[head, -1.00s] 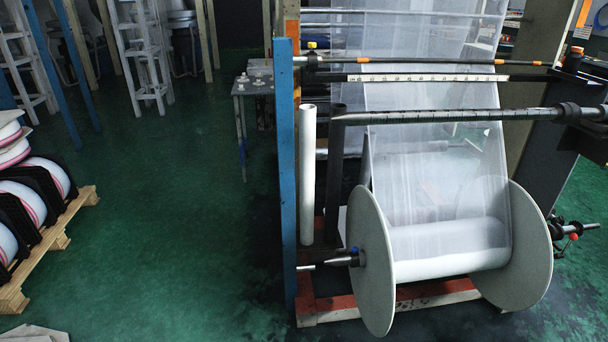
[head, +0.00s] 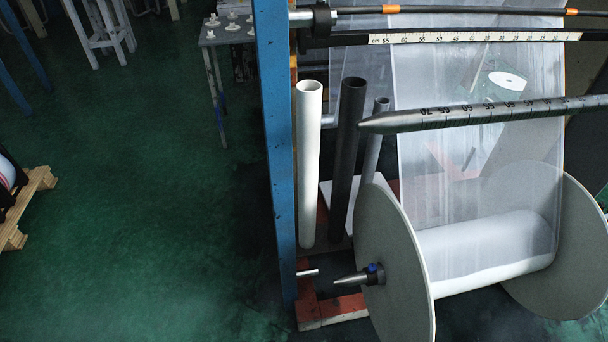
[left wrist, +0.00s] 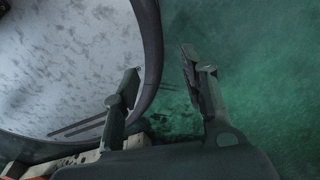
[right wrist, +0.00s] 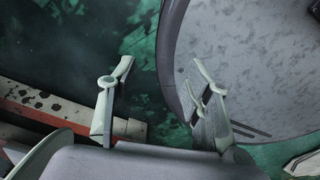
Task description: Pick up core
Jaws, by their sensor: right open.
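Three upright tubes that look like cores stand together behind the blue post in the head view. They are a white tube (head: 309,165), a black tube (head: 347,160) and a thinner grey tube (head: 373,150). The spool's near flange partly hides the lower part of the grey tube. My left gripper (left wrist: 160,72) is open and empty in the left wrist view, beside a large grey disc. My right gripper (right wrist: 162,66) is open and empty in the right wrist view, also near a grey disc. Neither gripper shows in the head view, and no tube is recognisable in the wrist views.
A blue post (head: 275,160) stands just left of the tubes. A large spool with a grey flange (head: 393,270) and wound film fills the right. A pointed marked bar (head: 480,113) runs above it. Green floor (head: 140,220) is clear at left; a pallet (head: 25,205) stands at far left.

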